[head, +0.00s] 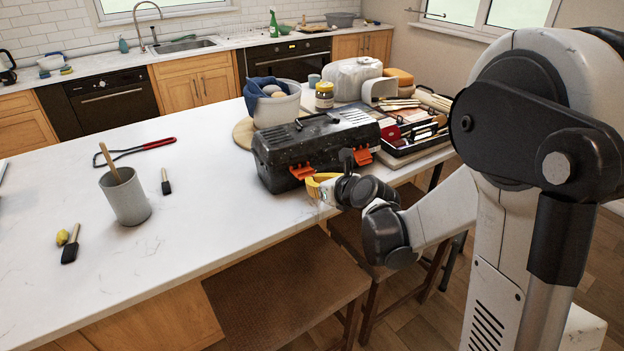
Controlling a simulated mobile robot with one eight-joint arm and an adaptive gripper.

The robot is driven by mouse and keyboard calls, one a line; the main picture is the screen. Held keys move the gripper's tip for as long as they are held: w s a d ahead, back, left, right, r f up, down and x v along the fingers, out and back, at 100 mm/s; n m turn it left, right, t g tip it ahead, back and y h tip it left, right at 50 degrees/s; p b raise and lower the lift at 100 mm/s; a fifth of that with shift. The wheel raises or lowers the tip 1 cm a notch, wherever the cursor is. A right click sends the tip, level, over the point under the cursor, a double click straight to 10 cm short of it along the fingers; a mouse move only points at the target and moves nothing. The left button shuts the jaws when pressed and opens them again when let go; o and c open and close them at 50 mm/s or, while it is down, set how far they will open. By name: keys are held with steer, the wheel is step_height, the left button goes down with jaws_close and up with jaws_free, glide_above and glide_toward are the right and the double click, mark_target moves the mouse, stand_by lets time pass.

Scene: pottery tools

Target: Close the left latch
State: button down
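A black toolbox (312,143) with a worn, speckled lid stands near the front edge of the white counter. Its lid looks down. Two orange latches are on its front face: the left latch (302,172) and the right latch (363,157). The left latch seems to stick out a little from the face, but it is too small to be sure. My gripper (317,186) is in front of the toolbox, just below and right of the left latch. I cannot tell whether they touch. The wrist partly hides the toolbox front between the latches. The finger opening is unclear.
An open tool case (408,142) lies right of the toolbox. A grey bowl with a blue cloth (277,107) and a yellow-labelled jar (324,96) stand behind. Stools stand below the front edge.

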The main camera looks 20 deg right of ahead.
mark_target(301, 157)
steer(key=shift+s+r+p, duration=0.2)
steer(key=shift+r+p, duration=0.5)
steer(key=shift+r, duration=0.4)
steer(key=shift+w+a+r+p, duration=0.15)
steer(key=shift+w+r+p, duration=0.25)
steer(key=shift+w+r, duration=0.3)
steer(key=shift+w+a+r+p, duration=0.1)
steer(key=shift+w+r+p, duration=0.3)
steer(key=shift+r, duration=0.35)
steer(key=shift+w, duration=0.3)
steer(key=shift+w+a, duration=0.25)
steer(key=shift+w, duration=0.45)
